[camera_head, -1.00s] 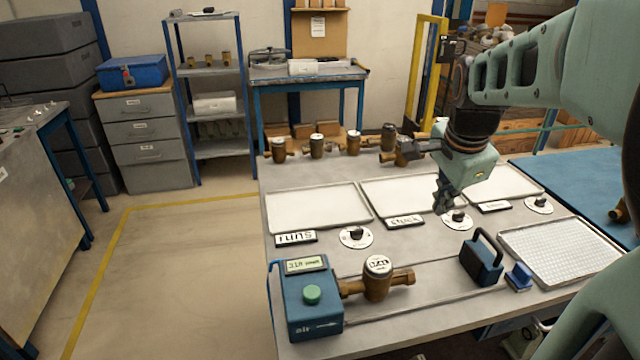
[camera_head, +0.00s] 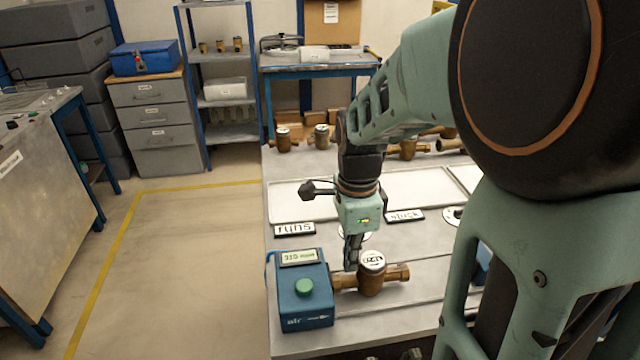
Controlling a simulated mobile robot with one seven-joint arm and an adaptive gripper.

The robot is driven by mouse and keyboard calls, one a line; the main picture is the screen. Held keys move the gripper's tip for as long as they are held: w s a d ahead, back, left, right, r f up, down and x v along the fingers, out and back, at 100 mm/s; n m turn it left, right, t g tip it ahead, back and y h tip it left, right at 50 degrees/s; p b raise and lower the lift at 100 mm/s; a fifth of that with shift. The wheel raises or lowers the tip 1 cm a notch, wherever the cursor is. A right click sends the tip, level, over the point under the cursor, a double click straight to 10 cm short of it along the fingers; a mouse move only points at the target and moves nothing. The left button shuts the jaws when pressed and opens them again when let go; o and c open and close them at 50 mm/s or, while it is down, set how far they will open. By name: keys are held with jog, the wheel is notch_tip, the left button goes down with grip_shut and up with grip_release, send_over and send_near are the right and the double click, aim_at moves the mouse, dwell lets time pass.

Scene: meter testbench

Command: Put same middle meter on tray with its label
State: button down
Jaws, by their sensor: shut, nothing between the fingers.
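A brass meter (camera_head: 371,278) with a white round cap sits in line with the blue box on the front of the table. My gripper (camera_head: 352,262) points down, shut and empty, just behind and left of the meter's cap; I cannot tell whether it touches. The "runs" label (camera_head: 295,229) lies before the left white tray (camera_head: 288,198). The "stuck" label (camera_head: 405,215) lies before the middle tray (camera_head: 412,186). My arm hides parts of both trays and the right side. Both trays look empty where they show.
The blue "air" box (camera_head: 303,290) with a green button and lit display stands left of the meter. Several brass meters, one at the back left (camera_head: 284,139), line the table's back edge. A round dial plate (camera_head: 453,215) is partly hidden by my arm.

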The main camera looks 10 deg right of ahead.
aim_at(361, 261)
jog(key=shift+f, duration=1.4)
jog(key=shift+d, duration=1.15)
jog(key=shift+r, duration=0.1)
